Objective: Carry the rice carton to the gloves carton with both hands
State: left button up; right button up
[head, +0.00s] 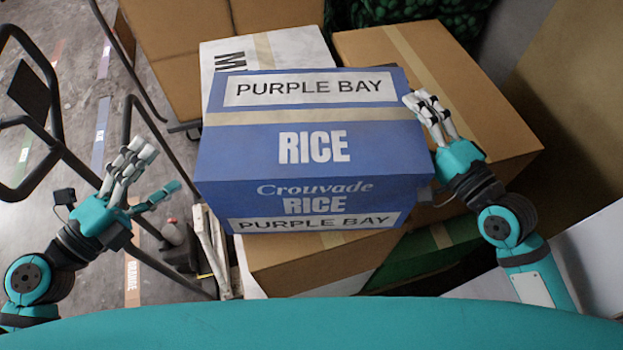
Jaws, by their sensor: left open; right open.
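The rice carton (315,182) is a blue box with a tan tape band and PURPLE BAY labels. It rests on top of stacked cartons in the middle of the head view. My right gripper (425,100) is open, with its fingers at the carton's right side near the top edge; I cannot tell whether they touch it. My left gripper (158,170) is open and empty, apart from the carton and to its left. No carton with a readable gloves label shows.
A white carton (268,50) stands behind the rice carton. Brown cartons lie at the right (465,75) and beneath it (300,270). A black metal frame (45,125) stands at the left. Grey floor (75,30) with coloured marking strips lies beyond.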

jog(key=shift+o, duration=0.8)
jog(key=shift+f, duration=0.35)
jog(key=r, duration=1)
jog(key=shift+w+a+r, duration=0.1)
jog(key=shift+w+r, duration=0.1)
jog(key=shift+r, duration=0.2)
jog(key=shift+d, duration=0.2)
jog(key=shift+s, duration=0.1)
